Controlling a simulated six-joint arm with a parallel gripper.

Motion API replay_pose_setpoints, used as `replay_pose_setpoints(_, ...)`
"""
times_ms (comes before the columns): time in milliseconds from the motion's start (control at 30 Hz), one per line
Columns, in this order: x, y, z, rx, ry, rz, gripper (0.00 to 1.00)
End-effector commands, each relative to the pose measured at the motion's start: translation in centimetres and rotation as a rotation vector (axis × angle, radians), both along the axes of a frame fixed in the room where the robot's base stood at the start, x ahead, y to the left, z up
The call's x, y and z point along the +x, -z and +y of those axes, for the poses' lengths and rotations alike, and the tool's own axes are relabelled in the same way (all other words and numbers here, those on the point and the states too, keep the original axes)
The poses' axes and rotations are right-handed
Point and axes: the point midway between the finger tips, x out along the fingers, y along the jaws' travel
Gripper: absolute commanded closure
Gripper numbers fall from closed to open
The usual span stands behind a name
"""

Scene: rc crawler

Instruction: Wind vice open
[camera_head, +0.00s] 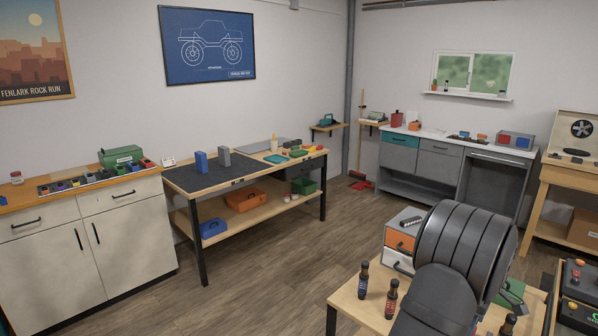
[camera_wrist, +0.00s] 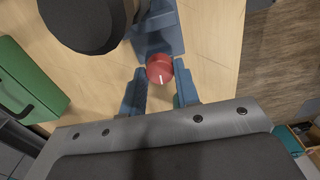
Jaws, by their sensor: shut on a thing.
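In the wrist view, a red round knob (camera_wrist: 160,69) with a white line mark sits at the end of the blue vice (camera_wrist: 155,38) on a light wood bench top. My gripper (camera_wrist: 160,76) has its two blue-grey fingers on either side of the knob, shut on it. The white mark points toward the lower edge of the picture. The vice runs up out of the top of the view, so its jaws and their gap are not clearly shown. In the head view, my dark arm covers the gripper and the vice.
A green box (camera_wrist: 30,80) stands left of the vice. A dark round thing (camera_wrist: 85,22) rises close beside it at upper left. In the head view, two dark bottles (camera_head: 362,281) (camera_head: 391,299) and a drawer unit (camera_head: 399,240) stand on the near bench (camera_head: 347,301).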

Motion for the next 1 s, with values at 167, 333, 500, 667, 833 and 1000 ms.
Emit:
replay_pose_setpoints(167, 0.02, -0.07, -0.04, -0.001, -0.014, -0.001, 0.94)
replay_pose_setpoints(333, 0.01, -0.07, -0.04, -0.001, -0.037, -0.001, 0.94)
replay_pose_setpoints(500, 0.01, -0.08, -0.04, -0.002, -0.184, -0.001, 0.94)
replay_pose_setpoints(667, 0.01, -0.08, -0.04, -0.002, -0.27, -0.002, 0.94)
replay_pose_setpoints(833, 0.01, -0.08, -0.04, -0.002, -0.276, -0.002, 0.94)
replay_pose_setpoints(1000, 0.02, -0.08, -0.04, -0.002, -0.317, -0.002, 0.94)
